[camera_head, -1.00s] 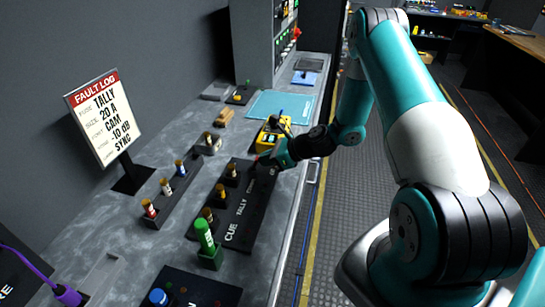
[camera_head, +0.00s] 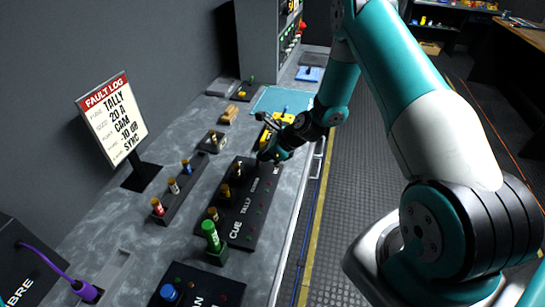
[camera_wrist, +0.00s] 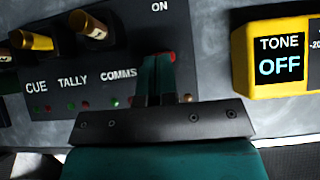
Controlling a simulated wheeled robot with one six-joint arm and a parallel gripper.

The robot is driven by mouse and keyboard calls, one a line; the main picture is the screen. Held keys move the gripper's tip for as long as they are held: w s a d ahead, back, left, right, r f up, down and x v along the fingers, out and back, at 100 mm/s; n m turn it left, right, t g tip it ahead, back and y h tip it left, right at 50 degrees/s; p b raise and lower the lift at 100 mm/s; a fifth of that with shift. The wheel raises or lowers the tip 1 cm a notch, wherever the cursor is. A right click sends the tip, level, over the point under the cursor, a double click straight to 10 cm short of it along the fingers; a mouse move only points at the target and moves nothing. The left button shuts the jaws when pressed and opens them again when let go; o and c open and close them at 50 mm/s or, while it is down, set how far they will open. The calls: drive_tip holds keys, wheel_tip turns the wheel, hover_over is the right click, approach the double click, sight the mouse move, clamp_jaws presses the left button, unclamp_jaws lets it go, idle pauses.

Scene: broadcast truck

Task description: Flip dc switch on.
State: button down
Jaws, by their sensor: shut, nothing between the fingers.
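A black panel (camera_head: 252,212) lies on the bench, with CUE, TALLY and COMMS positions. In the wrist view the panel (camera_wrist: 55,65) shows these labels and an ON mark (camera_wrist: 159,7) near its far edge. My gripper (camera_wrist: 155,62) is shut, with its fingertips over the panel's end position, right of COMMS and below ON. A bit of red (camera_wrist: 172,57) shows beside the fingertips. The DC label and most of the switch are hidden, so its position cannot be told. In the head view my gripper (camera_head: 266,158) is at the panel's far end.
A yellow tone tester (camera_wrist: 272,55) reading OFF stands close right of the panel. Fuses in a rack (camera_head: 174,187), a green-capped part (camera_head: 212,238) and a fault log sign (camera_head: 115,118) stand nearby. A grey equipment rack (camera_head: 262,45) rises behind.

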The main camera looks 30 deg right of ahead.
drive_tip(key=shift+w+a, duration=0.25)
drive_tip(key=shift+r, duration=0.25)
drive_tip(key=shift+r+p, duration=0.7)
drive_tip(key=b+v, duration=0.1)
drive_tip(key=v, duration=1.2)
drive_tip(key=shift+w+a+r, duration=0.3)
drive_tip(key=shift+r, duration=0.1)
